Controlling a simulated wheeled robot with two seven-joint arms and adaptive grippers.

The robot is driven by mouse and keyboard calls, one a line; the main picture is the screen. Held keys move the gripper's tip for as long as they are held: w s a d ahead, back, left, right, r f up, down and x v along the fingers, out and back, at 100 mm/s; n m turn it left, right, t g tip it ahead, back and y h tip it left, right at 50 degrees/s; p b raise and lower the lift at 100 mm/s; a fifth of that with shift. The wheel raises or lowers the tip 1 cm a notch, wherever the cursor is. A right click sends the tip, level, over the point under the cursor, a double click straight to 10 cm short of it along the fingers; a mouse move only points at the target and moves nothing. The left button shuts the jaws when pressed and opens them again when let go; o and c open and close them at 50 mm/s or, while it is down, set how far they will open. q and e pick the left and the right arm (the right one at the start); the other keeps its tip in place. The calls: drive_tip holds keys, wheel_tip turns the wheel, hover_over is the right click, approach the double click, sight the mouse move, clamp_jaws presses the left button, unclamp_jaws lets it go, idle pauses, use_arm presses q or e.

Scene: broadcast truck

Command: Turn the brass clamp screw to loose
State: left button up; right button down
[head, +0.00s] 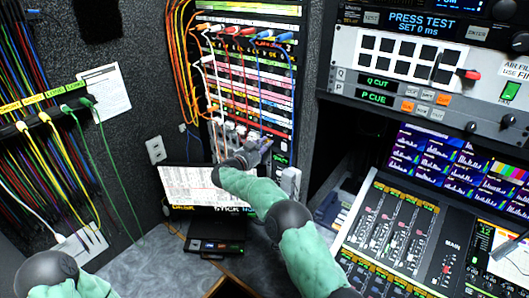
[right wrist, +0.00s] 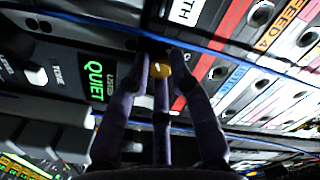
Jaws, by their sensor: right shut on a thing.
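The brass clamp screw (right wrist: 160,71) shows in the right wrist view as a small round brass head between my fingertips, at the edge of the patch panel. My right gripper (right wrist: 163,66) is shut on it, with fingers on both sides. In the head view my right gripper (head: 265,149) is at the lower right part of the patch panel (head: 250,95), and the screw is hidden behind it. I cannot read the screw's turn position.
Red, white and blue patch cables (head: 290,62) hang close around my right gripper. A lit QUIET label (right wrist: 96,81) is beside it. A screen (head: 190,184) stands below the panel, and a mixing console (head: 395,230) is at the right. Green cables (head: 95,165) hang at the left.

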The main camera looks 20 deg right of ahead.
drive_tip(key=shift+f+m+b, duration=0.15)
drive_tip(key=shift+m+b, duration=3.25)
drive_tip(key=shift+m, duration=1)
drive_tip(key=shift+f+m+b, duration=0.15)
drive_tip(key=shift+m+b, duration=3.3)
drive_tip(key=shift+m, duration=0.95)
drive_tip(key=shift+f+m+b, duration=0.15)
drive_tip(key=shift+m+b, duration=3.25)
drive_tip(key=shift+m, duration=1)
drive_tip(key=shift+a, duration=0.1)
drive_tip(key=c, duration=1.1)
unclamp_jaws()
drive_tip(key=shift+r, duration=0.25)
